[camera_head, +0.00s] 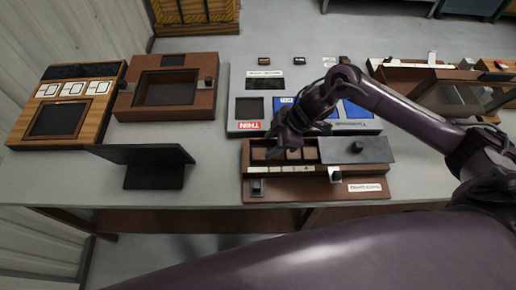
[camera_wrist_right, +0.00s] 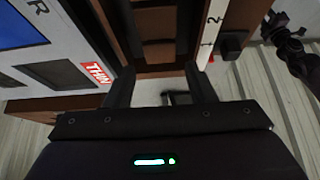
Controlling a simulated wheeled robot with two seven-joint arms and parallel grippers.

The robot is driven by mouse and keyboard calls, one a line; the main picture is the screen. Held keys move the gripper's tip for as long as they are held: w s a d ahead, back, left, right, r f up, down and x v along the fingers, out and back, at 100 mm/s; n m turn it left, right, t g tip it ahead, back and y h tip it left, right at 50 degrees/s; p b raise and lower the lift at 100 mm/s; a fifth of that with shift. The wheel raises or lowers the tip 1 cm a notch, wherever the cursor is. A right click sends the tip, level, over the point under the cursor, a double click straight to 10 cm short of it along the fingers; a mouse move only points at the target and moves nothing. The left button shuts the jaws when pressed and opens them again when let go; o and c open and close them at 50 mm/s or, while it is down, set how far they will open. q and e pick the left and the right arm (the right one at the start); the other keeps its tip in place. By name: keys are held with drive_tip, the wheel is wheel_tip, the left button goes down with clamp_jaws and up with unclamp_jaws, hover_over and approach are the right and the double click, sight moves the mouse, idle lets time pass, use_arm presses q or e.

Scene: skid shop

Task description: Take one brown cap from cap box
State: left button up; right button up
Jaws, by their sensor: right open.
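The cap box (camera_head: 320,192) is a long brown wooden box at the front middle of the table. Its row of compartments holds brown caps (camera_head: 293,154), and a grey lid (camera_head: 358,150) covers the right part. My right gripper (camera_head: 276,148) is over the left end of the row. In the right wrist view its two dark fingers (camera_wrist_right: 158,82) are apart with nothing held between them. Brown caps (camera_wrist_right: 160,50) lie in the slot ahead of the fingers. The arm hides part of the box. My left gripper is not seen.
Behind the box is a grey tray (camera_head: 247,126) with a red THIN label and blue compartments. A black stand (camera_head: 152,172) is at left, by a brown frame box (camera_head: 205,98) and a striped wooden board (camera_head: 95,112). Bare table (camera_head: 215,182) lies between stand and box.

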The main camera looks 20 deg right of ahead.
sight(260, 154)
drive_tip(key=shift+p+x, duration=0.45)
drive_tip(key=shift+x, duration=0.55)
drive_tip(key=x, duration=0.2)
drive_tip(key=shift+a+f, duration=0.2)
drive_tip(key=shift+f, duration=0.05)
drive_tip(key=shift+w+a+f, duration=0.1)
drive_tip(key=shift+a+f, duration=0.05)
drive_tip(key=shift+f, duration=0.3)
drive_tip(key=c, duration=0.7)
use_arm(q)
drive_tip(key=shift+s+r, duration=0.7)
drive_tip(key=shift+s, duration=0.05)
